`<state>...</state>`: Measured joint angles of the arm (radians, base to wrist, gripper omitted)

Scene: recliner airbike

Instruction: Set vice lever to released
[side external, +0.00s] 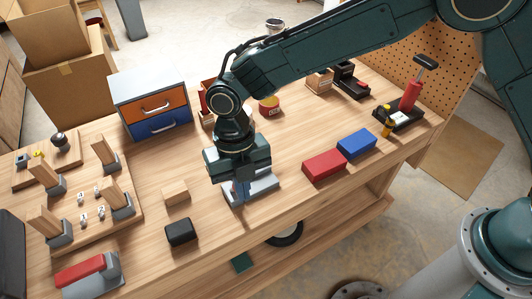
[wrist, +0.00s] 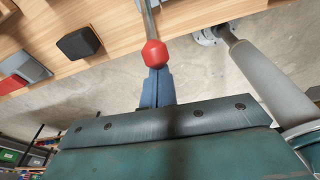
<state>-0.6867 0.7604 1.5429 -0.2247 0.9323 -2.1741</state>
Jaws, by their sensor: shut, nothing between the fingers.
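The vice (side external: 264,186) is a grey metal body on the workbench, largely hidden under my gripper (side external: 239,196) in the side view. In the wrist view a metal rod with a red knob (wrist: 154,53), which looks like the vice lever, comes down from the top edge. My gripper (wrist: 158,88) is shut and empty, its blue-grey fingers right at the knob's end. I cannot tell whether they touch it. The lever is hidden in the side view, so its position is unclear.
A black block (side external: 181,232) and a wooden block (side external: 176,193) lie left of the vice. A red box (side external: 324,165) and a blue box (side external: 356,143) lie to the right. A drawer cabinet (side external: 150,104) stands behind. A red-handled grey tool (side external: 88,272) is at front left.

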